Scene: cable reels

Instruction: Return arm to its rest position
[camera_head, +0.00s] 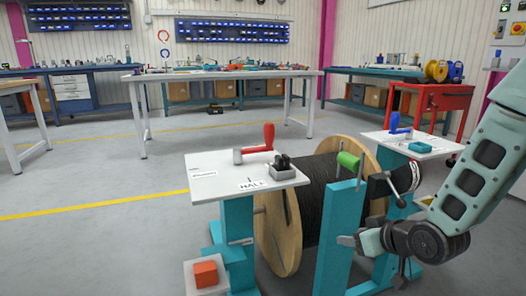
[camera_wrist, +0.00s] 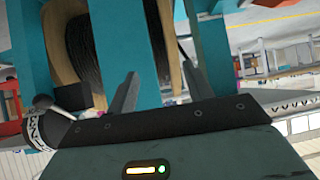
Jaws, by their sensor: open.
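My arm (camera_head: 480,180) reaches in from the right edge of the head view, bent, with its dark wrist joint low. My gripper (camera_head: 372,258) is at the lower right, in front of the teal reel stand (camera_head: 336,240). In the wrist view my gripper (camera_wrist: 157,88) has its two fingers apart with nothing between them. The teal post and the dark cable reel (camera_wrist: 82,50) lie beyond the fingers. I cannot tell the exact gap between gripper and stand.
The large cable reel (camera_head: 275,222) has wooden flanges. A white panel (camera_head: 220,178) carries a red-handled crank (camera_head: 262,140). A red block (camera_head: 205,273) sits on a low white plate. A blue-handled crank (camera_head: 395,122) is on the right panel. Open floor lies left.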

